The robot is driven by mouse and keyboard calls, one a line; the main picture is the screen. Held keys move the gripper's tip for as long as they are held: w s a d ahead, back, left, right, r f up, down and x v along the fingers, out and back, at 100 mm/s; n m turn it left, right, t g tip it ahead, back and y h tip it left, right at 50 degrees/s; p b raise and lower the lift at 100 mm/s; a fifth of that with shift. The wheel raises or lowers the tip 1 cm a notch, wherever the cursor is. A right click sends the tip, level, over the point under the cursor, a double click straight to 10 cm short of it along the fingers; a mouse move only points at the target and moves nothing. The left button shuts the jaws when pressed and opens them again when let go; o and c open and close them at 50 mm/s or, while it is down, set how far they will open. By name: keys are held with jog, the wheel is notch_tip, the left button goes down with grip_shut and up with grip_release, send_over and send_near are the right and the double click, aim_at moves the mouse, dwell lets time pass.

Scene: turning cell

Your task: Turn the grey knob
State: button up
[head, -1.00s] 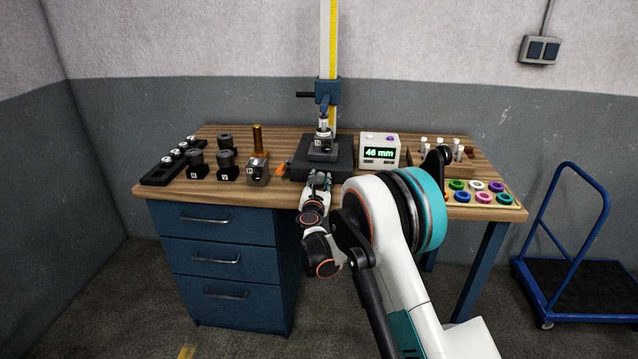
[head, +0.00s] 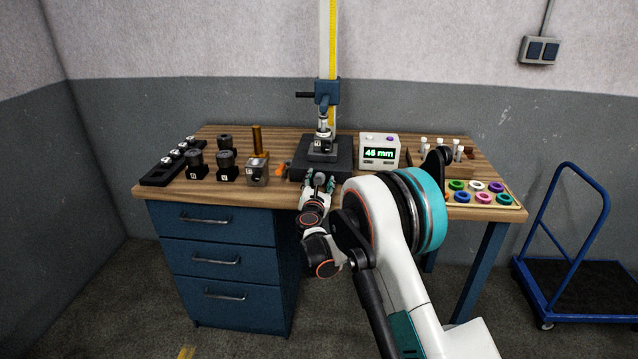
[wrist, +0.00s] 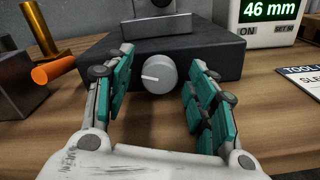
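The grey knob (wrist: 160,74) is round with a white pointer line that points to the left. It sits on the front face of the dark base block (wrist: 215,58) of the height stand. My gripper (wrist: 158,88) is open in the wrist view, with its teal-padded fingers on the left and right of the knob and a gap on each side. In the head view my gripper (head: 319,183) is at the front of the base block, and the knob shows between its fingers. A display box (head: 379,150) right of the stand reads 46 mm.
An orange-handled thing (wrist: 53,70) and a grey metal block (head: 257,171) stand left of the base. Dark holders stand further left. A tray of coloured rings (head: 481,193) lies at the right. A label card (wrist: 300,80) lies right of the base. Bare wood lies before the block.

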jog(key=s, duration=1.2)
jog(key=shift+a, duration=0.2)
